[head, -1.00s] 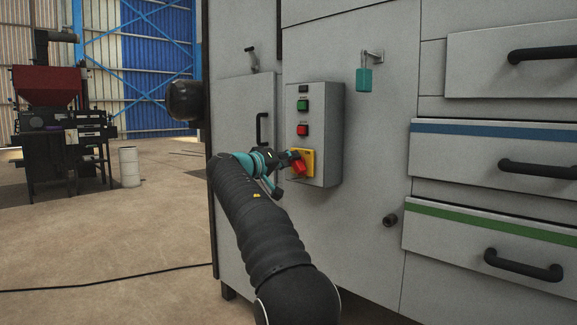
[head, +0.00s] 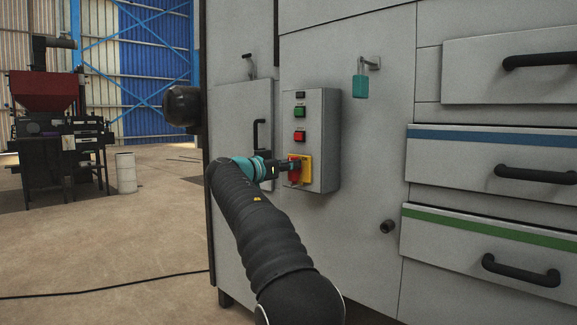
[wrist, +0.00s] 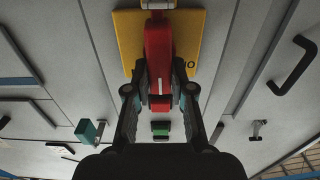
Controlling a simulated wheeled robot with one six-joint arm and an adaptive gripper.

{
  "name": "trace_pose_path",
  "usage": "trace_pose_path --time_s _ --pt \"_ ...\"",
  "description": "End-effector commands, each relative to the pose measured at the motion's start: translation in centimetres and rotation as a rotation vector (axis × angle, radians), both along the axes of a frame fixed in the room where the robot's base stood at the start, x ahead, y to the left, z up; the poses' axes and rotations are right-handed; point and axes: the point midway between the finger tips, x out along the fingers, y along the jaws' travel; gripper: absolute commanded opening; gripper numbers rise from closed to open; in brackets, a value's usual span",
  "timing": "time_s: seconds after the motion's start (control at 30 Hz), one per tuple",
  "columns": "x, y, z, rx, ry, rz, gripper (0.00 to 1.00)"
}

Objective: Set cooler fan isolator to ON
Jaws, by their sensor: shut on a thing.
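The cooler fan isolator is a red rotary handle (head: 294,174) on a yellow plate (head: 307,167), low on the grey control box. In the wrist view the red handle (wrist: 159,45) lies between the two fingers of my gripper (wrist: 160,92), which is shut on it. The handle runs up and down in that view, in line with the fingers. The yellow plate (wrist: 129,35) shows behind it, with dark lettering to the right of the handle, partly hidden. In the head view the handle looks close to upright, and my gripper (head: 286,164) reaches it from the left.
The grey control box (head: 324,130) also carries a green button (head: 300,112) and a red button (head: 299,136) above the isolator. A teal padlock (head: 361,86) hangs to the right. Drawers with black handles stand further right. Open floor lies to the left.

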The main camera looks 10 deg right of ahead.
Motion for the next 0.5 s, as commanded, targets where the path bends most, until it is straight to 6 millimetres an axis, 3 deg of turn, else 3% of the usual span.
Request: trace_pose_path --time_s 0.5 --pt "-0.07 -0.05 -0.21 0.028 -0.033 -0.003 0.0"
